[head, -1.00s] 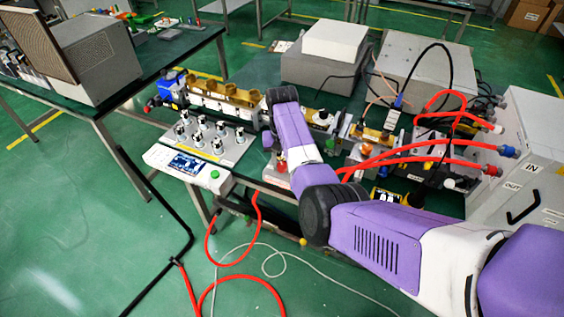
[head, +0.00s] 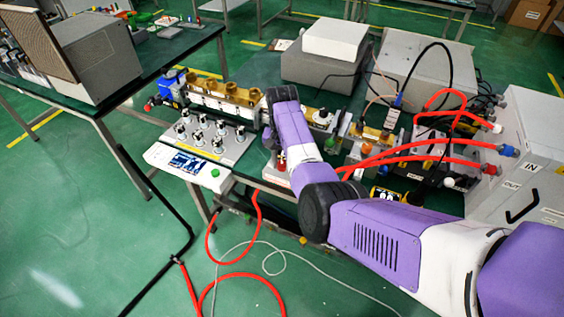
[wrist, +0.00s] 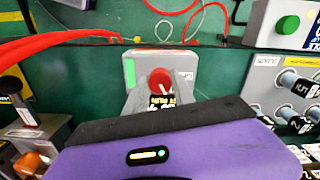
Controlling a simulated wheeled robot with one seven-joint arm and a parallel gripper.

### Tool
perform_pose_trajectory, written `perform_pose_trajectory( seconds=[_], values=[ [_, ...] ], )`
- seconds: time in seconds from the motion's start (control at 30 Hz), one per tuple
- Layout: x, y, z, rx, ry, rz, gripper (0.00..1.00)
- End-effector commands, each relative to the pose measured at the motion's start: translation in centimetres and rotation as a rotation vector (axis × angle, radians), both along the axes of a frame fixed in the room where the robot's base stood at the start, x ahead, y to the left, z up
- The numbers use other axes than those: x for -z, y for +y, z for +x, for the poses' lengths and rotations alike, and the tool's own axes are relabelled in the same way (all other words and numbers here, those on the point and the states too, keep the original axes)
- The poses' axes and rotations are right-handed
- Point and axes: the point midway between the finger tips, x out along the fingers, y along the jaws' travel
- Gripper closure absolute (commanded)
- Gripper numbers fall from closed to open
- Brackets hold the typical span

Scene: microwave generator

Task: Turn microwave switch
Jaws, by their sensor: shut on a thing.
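The switch is a red round knob (wrist: 160,76) with a white mark, on a small light grey box (wrist: 135,55) with a green label, in the wrist view. My gripper (wrist: 161,90) has its grey fingers on both sides of the knob and is shut on it. The lower part of the knob and box is hidden behind my gripper body. In the head view the switch box (head: 268,170) shows at the bench's front edge, mostly covered by my purple arm. My gripper is hidden there.
A white controller with a display and green button (head: 188,166) and a plate of several black-and-white knobs (head: 210,135) are left of my arm. Red hoses (head: 420,146) run to a white cabinet (head: 530,150) at right. Open floor lies in front.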

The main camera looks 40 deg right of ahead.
Motion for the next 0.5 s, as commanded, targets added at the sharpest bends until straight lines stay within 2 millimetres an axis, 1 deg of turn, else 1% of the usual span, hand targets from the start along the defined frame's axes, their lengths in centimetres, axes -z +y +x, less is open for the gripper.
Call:
perform_pose_trajectory(
  seconds=[0.03, 0.07, 0.37, 0.5],
  values=[
    [-0.2, -0.1, 0.2, 0.002, -0.004, -0.003, 0.64],
    [-0.2, -0.1, 0.2, 0.001, -0.004, -0.003, 0.61],
    [-0.2, 0.0, 0.1, 0.000, -0.002, -0.001, 0.61],
    [-1.2, -0.1, 0.1, 0.000, -0.004, -0.002, 0.61]
  ],
)
